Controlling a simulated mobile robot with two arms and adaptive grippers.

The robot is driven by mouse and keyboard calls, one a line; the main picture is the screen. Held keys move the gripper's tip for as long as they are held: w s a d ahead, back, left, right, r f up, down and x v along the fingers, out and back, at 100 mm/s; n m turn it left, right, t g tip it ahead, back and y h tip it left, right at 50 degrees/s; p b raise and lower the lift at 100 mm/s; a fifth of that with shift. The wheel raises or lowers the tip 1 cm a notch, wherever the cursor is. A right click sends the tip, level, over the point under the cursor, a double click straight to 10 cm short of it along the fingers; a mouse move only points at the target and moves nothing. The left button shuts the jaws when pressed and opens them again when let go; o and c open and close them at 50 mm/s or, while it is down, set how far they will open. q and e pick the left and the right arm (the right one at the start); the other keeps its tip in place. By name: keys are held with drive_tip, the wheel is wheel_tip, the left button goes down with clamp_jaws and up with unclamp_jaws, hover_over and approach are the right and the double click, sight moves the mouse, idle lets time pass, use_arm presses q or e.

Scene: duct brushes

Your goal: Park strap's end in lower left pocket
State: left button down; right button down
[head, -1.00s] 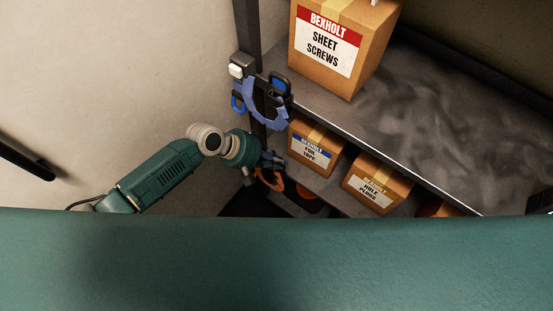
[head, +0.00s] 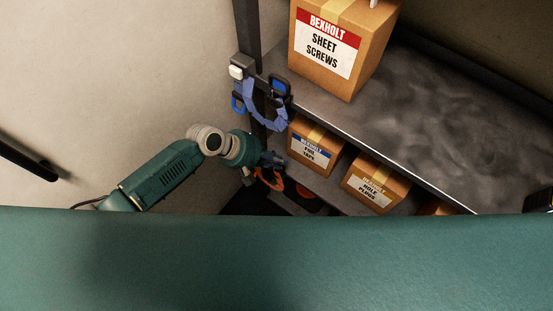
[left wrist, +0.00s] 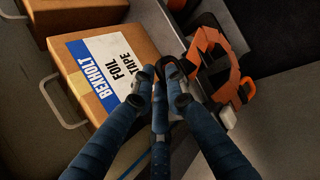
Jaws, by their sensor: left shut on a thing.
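An orange strap (left wrist: 215,50) hangs in a loop on a dark holder on the lower shelf's edge; it also shows in the head view (head: 272,180). One end carries an orange clip (left wrist: 247,88). My left gripper (left wrist: 165,88) is shut on the strap's other end, a black buckle (left wrist: 172,68). It also shows in the head view (head: 277,160). The fingers hide part of the buckle, and I cannot tell whether it sits in a pocket. My right gripper is not in view.
A blue strap (head: 262,117) hangs above, by the dark post (head: 246,35). A foil tape box (head: 312,145) stands close beside my left gripper, with a hole plugs box (head: 376,184) farther right. The upper shelf (head: 430,115) is mostly bare beyond the sheet screws box (head: 338,48).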

use_arm(q)
drive_tip(key=shift+f+b, duration=0.55)
drive_tip(key=shift+f, duration=0.75)
idle(0.6)
drive_tip(key=c, duration=1.7)
unclamp_jaws()
drive_tip(key=shift+o, duration=0.2)
drive_tip(key=shift+a+r, duration=0.2)
drive_tip(key=shift+a, duration=0.05)
drive_tip(key=v, duration=1.1)
drive_tip(key=shift+r, duration=0.15)
drive_tip(key=shift+s, duration=0.1)
